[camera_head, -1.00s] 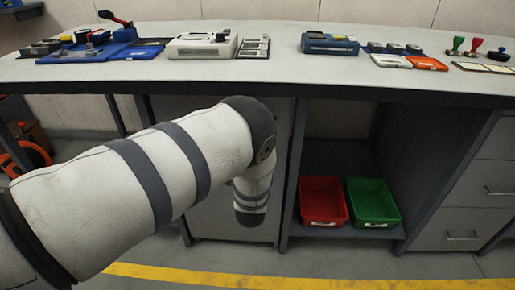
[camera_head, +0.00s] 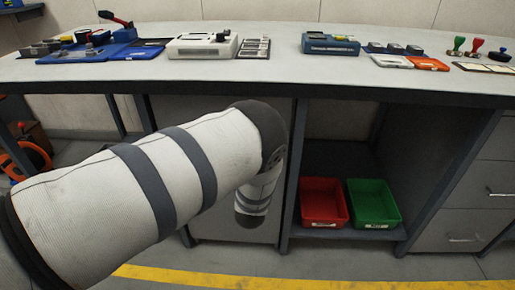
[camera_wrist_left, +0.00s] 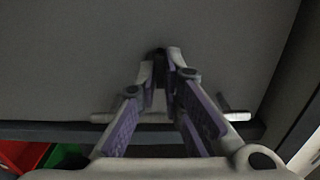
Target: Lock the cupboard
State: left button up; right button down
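The cupboard is the closed grey door (camera_head: 225,140) under the left part of the bench, largely hidden by my left arm in the head view. In the left wrist view the door panel (camera_wrist_left: 75,60) fills most of the picture. My left gripper (camera_wrist_left: 162,66) points at the door, its purple-padded fingers close together at the tips. A small dark piece, seemingly the key in its lock (camera_wrist_left: 159,52), shows between and just beyond the fingertips; its turn is hidden. A pale bar handle (camera_wrist_left: 103,117) crosses behind the fingers. My right gripper is not in view.
A red bin (camera_head: 323,203) and a green bin (camera_head: 373,204) stand on the open shelf right of the door. Grey drawers (camera_head: 470,200) are further right. The worktop (camera_head: 280,66) overhead carries trays, devices and stamps. A yellow line (camera_head: 190,277) runs along the floor.

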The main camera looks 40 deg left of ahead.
pick_arm(q)
jog(key=shift+o, duration=1.1)
jog(key=v, duration=1.2)
jog(key=shift+s+a+f, duration=0.1)
jog(key=shift+s, duration=0.1)
